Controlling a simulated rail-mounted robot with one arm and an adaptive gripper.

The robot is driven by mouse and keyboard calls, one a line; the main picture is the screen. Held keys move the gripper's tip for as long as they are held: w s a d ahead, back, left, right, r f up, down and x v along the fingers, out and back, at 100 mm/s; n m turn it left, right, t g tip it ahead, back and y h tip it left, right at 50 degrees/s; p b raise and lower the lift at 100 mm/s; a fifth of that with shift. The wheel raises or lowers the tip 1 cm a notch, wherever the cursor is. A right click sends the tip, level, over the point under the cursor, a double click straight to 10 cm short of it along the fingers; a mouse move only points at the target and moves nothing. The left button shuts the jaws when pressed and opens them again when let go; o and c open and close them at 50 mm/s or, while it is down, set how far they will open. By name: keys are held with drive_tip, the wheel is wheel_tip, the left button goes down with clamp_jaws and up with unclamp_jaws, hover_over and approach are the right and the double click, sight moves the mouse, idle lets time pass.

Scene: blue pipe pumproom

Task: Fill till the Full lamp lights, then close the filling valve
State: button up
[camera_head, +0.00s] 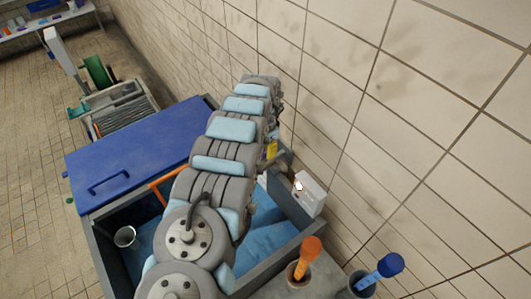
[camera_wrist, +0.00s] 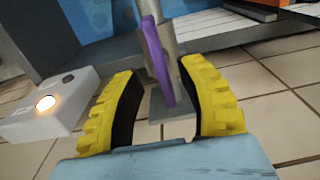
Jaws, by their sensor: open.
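In the wrist view, my gripper (camera_wrist: 162,68) is open. Its two yellow fingers stand on either side of a purple lever (camera_wrist: 158,60) in front of a grey pipe (camera_wrist: 166,30). I cannot tell whether either finger touches the lever. A white box (camera_wrist: 22,122) at the left carries a round lamp (camera_wrist: 45,103) that glows warm. Its label is not readable. In the head view, the white box (camera_head: 310,194) sits by the wall with the lamp lit. My arm hides the lever and most of my gripper there.
A grey tank (camera_head: 277,263) with a blue interior lies below my arm, partly under a blue lid (camera_head: 135,150). A metal cup-like part (camera_head: 125,236) is at its left. An orange-handled lever (camera_head: 309,250) and a blue-handled one (camera_head: 387,266) stand at the lower right. A tiled wall bounds the right.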

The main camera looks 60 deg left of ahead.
drive_tip(key=shift+w+a+f, duration=0.1)
drive_tip(key=shift+f, duration=1.15)
drive_tip(key=shift+f, duration=0.1)
clamp_jaws()
